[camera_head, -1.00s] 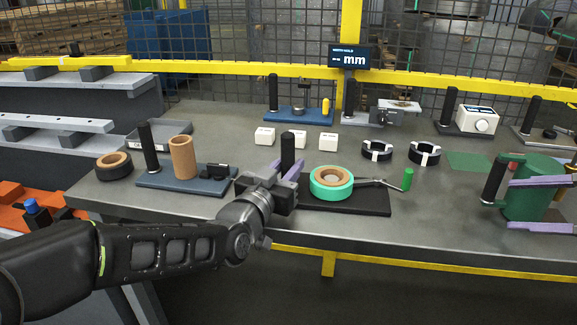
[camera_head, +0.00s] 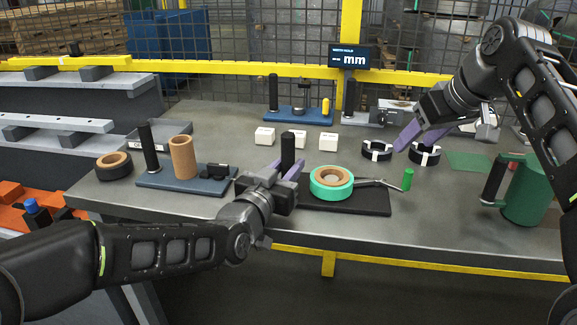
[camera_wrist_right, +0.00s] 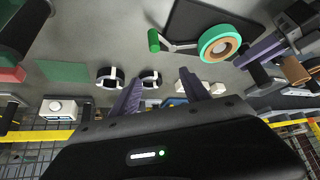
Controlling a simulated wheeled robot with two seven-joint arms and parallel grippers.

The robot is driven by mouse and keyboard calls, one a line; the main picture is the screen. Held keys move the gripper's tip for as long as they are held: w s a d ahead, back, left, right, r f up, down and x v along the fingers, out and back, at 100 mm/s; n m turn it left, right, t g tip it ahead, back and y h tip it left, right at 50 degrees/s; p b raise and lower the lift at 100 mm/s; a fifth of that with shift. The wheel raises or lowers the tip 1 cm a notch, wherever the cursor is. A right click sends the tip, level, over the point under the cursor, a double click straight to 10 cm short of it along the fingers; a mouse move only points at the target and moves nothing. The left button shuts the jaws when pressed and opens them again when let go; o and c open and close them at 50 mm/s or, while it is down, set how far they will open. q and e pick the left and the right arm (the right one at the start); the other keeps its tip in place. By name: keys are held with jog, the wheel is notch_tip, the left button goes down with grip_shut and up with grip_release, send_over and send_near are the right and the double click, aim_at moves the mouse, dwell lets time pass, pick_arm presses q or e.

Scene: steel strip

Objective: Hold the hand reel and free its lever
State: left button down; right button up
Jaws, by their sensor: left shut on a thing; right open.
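The hand reel is a green ring with an orange-brown core (camera_head: 331,182) on a black base plate (camera_head: 358,205). Its thin metal lever (camera_head: 376,182) runs right and ends in an upright green grip (camera_head: 407,179). A black post (camera_head: 288,152) rises at the plate's left end. My left gripper (camera_head: 287,173) is shut on this post; its fingers partly hide the contact. My right gripper (camera_head: 418,142) is open and empty, above the table behind and right of the green grip. In the right wrist view, the reel (camera_wrist_right: 219,46) and green grip (camera_wrist_right: 154,40) lie beyond its spread fingers.
A green cylinder (camera_head: 526,192) with a black handle stands at right. A blue plate (camera_head: 160,181) with a brown tube lies left. White boxes (camera_head: 294,138) stand behind the reel.

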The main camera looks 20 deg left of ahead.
aim_at(410, 171)
jog(key=shift+f, duration=0.15)
jog(key=shift+f, duration=3.35)
jog(key=shift+c, duration=0.4)
jog(key=c, duration=1.1)
jog(key=shift+s, duration=0.1)
jog(key=shift+s+a+m+t+h, duration=0.3)
jog(key=shift+s+a+m+h, duration=0.15)
jog(key=shift+s+m, duration=0.35)
jog(key=shift+a, duration=0.15)
